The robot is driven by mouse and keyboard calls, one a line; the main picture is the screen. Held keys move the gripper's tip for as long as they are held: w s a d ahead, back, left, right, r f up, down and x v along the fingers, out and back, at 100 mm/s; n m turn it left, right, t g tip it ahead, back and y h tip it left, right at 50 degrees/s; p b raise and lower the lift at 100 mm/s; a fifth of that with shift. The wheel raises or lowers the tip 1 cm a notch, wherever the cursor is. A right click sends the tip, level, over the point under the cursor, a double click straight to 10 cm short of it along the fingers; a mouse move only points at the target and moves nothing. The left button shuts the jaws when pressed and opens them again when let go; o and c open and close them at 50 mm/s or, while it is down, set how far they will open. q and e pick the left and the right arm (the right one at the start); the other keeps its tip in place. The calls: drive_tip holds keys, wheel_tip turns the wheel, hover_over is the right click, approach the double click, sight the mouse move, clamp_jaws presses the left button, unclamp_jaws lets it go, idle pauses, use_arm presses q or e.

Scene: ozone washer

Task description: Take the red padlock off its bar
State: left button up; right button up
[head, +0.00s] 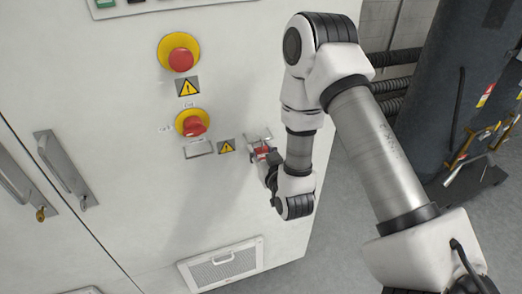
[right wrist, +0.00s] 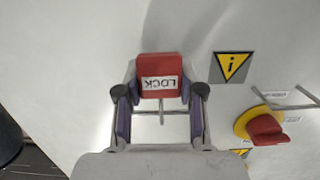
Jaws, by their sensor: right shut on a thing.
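The red padlock (right wrist: 160,67) has a white label reading LOCK, which appears upside down in the right wrist view. In the head view it is a small red patch (head: 263,152) beside a grey metal bracket (head: 258,137) on the white cabinet front. My right gripper (right wrist: 160,93) has its fingers on both sides of the padlock and is shut on it. In the head view my right gripper (head: 268,163) is partly hidden by its own wrist. A thin metal rod (right wrist: 162,112) shows between the fingers; whether the padlock is still around its bar is not clear. My left gripper is out of view.
A red knob on a yellow disc (head: 193,123) and a red button (head: 180,59) are left of the padlock. Warning labels (head: 227,146) sit nearby. Door handles (head: 65,168) are at left, a vent (head: 222,264) below. A dark tank (head: 433,90) stands at right.

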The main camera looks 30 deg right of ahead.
drive_tip(key=shift+r, duration=0.2)
drive_tip(key=shift+r+p, duration=0.8)
drive_tip(key=shift+r, duration=0.1)
drive_tip(key=shift+f, duration=0.1)
